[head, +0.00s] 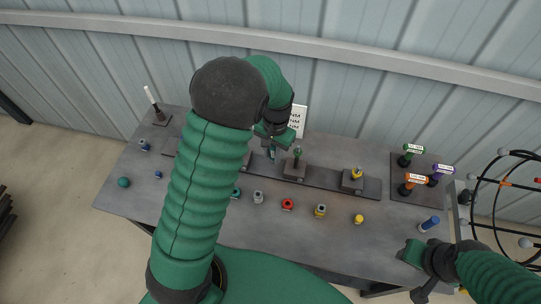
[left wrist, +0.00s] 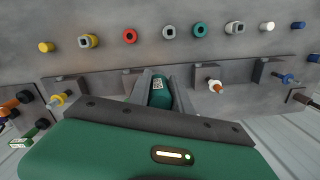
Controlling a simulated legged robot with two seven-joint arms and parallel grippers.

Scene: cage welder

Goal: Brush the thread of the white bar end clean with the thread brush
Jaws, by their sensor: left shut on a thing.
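My left gripper (head: 272,150) is shut on a teal-green cylinder with a small pale label, clearest in the left wrist view (left wrist: 160,92). I cannot tell for sure whether it is the thread brush; its working end is hidden. The white bar end (left wrist: 214,86), with an orange-brown tip, sits in a dark block, to the right of the fingers and apart from them in the left wrist view. In the head view my arm hides it. My right gripper (head: 415,254) is at the table's front right; its jaws are unclear.
A green bar end (head: 297,155) and a yellow one (head: 356,173) stand in blocks along the back. Several nuts, such as the red one (head: 287,204), lie in front. Labelled tools stand on a dark mat (head: 425,195). A white-topped stick (head: 150,94) stands back left.

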